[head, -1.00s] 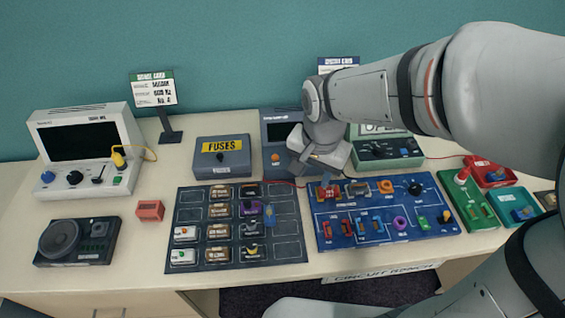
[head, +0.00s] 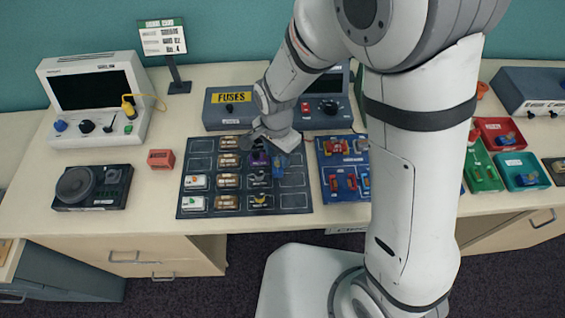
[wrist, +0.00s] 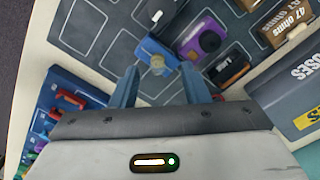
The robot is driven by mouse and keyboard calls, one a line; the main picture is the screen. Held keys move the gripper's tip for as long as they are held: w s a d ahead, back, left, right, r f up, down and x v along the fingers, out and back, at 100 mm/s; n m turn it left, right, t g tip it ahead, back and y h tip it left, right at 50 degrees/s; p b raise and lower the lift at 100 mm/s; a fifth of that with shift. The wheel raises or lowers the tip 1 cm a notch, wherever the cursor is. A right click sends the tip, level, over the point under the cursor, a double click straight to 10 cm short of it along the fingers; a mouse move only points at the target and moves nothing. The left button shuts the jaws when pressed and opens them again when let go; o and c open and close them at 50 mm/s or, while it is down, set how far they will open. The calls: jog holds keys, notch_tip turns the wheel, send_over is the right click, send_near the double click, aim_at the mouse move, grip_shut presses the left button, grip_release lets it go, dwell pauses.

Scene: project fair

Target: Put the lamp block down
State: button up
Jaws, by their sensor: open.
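The lamp block, a small blue block with a pale bulb on top, rests on the dark slotted board (head: 295,201). It shows in the head view (head: 280,161) and in the wrist view (wrist: 147,51). It sits askew to the printed outlines, close beside a purple block (wrist: 201,41); whether they touch I cannot tell. My gripper (wrist: 159,76) is open, its two blue fingers pointing at the lamp block, one toward each side. In the head view my gripper (head: 276,147) is just above and behind the block. Nothing shows held between the fingers.
A black block (wrist: 230,67) stands beside the purple one. Several brown and white blocks fill the board's left columns; its right column has empty outlines. The grey fuses box (head: 214,118) stands behind, and the blue circuit board (head: 331,188) to the right, partly hidden by my arm.

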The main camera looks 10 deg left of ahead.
jog(key=shift+f, duration=0.5)
jog(key=shift+c, duration=0.5)
grip_shut()
